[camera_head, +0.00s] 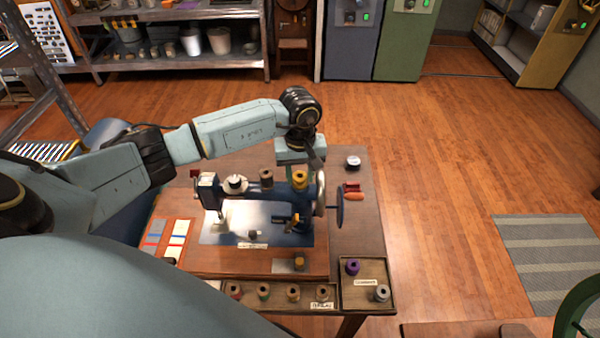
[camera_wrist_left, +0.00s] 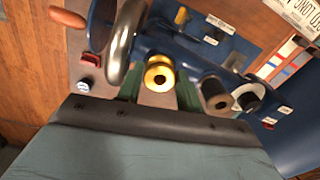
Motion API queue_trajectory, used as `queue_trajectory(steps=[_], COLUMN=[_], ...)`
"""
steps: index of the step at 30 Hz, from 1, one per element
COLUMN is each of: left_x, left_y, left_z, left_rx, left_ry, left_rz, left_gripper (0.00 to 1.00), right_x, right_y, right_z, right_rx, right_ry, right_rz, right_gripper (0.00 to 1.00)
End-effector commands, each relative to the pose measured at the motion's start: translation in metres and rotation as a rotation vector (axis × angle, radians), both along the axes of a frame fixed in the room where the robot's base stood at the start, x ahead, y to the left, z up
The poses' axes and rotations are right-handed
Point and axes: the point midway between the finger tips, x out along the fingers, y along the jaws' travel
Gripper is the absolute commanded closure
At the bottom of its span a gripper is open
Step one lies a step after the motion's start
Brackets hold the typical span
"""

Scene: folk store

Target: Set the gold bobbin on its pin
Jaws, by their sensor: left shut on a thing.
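The gold bobbin (camera_head: 300,179) is at the right part of the top of the dark blue sewing machine (camera_head: 262,190). My left gripper (camera_head: 301,168) comes down from above and is shut on it. In the left wrist view the gold bobbin (camera_wrist_left: 159,77) sits between the green fingers, its hole facing the camera. Its pin is hidden, and I cannot tell whether the bobbin is around it or just above it. A brown bobbin (camera_head: 266,177) stands beside it on the machine top, also in the left wrist view (camera_wrist_left: 214,92). My right gripper is not in view.
The machine's handwheel (camera_head: 320,195) is close to the right of my gripper. A white-topped dial (camera_head: 235,184) is left of the brown bobbin. Trays with several bobbins (camera_head: 264,294) line the table front. A small gold piece (camera_head: 299,262) is at the machine's front.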

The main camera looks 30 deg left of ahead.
Motion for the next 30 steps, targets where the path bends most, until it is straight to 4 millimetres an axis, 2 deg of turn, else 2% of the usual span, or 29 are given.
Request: queue_trajectory(steps=[1, 6, 21, 26, 30], left_x=[0.0, 0.0, 0.0, 0.002, 0.002], left_y=[0.0, 0.0, -0.002, -0.002, -0.001], left_z=[0.0, 0.0, 0.002, 0.021, 0.052], left_rx=[0.0, -0.001, -0.004, -0.004, -0.003], left_ry=[0.0, -0.001, -0.002, -0.007, -0.009], left_rz=[0.0, 0.0, -0.003, -0.004, -0.004], left_gripper=[0.6, 0.38, 0.38, 0.38, 0.38], right_x=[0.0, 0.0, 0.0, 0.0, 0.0], right_y=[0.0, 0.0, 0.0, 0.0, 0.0], right_z=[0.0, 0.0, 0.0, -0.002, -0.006], right_rx=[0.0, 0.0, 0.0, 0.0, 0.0], right_ry=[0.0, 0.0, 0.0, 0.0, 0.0], right_rz=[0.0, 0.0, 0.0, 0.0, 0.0], right_gripper=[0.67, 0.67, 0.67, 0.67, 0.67])
